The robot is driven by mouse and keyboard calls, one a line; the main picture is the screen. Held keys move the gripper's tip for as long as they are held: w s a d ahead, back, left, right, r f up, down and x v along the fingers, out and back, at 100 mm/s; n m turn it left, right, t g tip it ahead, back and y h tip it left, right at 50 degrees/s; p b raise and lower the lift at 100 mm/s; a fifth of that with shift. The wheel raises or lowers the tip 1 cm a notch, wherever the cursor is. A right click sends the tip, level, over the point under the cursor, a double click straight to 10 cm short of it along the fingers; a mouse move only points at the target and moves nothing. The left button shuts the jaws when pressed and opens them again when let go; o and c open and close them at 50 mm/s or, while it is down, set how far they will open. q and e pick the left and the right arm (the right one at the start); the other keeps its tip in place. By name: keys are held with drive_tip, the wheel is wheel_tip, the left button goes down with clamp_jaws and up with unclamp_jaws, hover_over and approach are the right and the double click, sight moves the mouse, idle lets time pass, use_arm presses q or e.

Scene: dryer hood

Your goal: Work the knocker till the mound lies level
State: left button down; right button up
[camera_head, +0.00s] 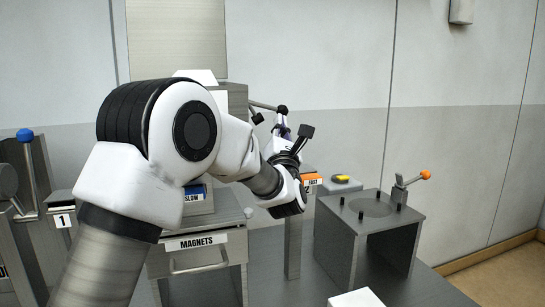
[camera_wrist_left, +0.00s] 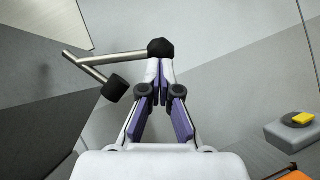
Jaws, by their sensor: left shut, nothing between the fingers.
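The knocker appears to be the bent metal rod (camera_head: 264,105) on the side of the grey housing, with a black ball (camera_head: 282,110) at its outer end and a black head (camera_head: 257,118) on a short arm. In the left wrist view the ball (camera_wrist_left: 160,48) and the black head (camera_wrist_left: 115,88) show clearly. My left gripper (camera_head: 282,121) is shut and empty, its purple-padded fingertips (camera_wrist_left: 165,64) right at the ball; I cannot tell whether they touch it. The mound is not visible. My right gripper is not in view.
My left arm covers much of the housing. A grey stand (camera_head: 345,235) with black pegs and an orange-knobbed lever (camera_head: 412,182) stands right. A yellow piece (camera_head: 342,178) lies behind it.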

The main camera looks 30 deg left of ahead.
use_arm(q)
drive_tip(key=shift+w+d+r+n+g+y+b, duration=0.1)
drive_tip(key=shift+w+r+n+g+y+b, duration=0.1)
drive_tip(key=shift+r+n+y+b, duration=0.3)
drive_tip(key=shift+w+d+r+n+g+y+b, duration=0.1)
drive_tip(key=shift+r+n+g+y+b, duration=0.1)
drive_tip(key=shift+n+y+b, duration=0.55)
drive_tip(key=shift+w+d+r+n+g+y+b, duration=0.15)
drive_tip(key=shift+r+n+b, duration=0.25)
drive_tip(key=shift+n, duration=0.45)
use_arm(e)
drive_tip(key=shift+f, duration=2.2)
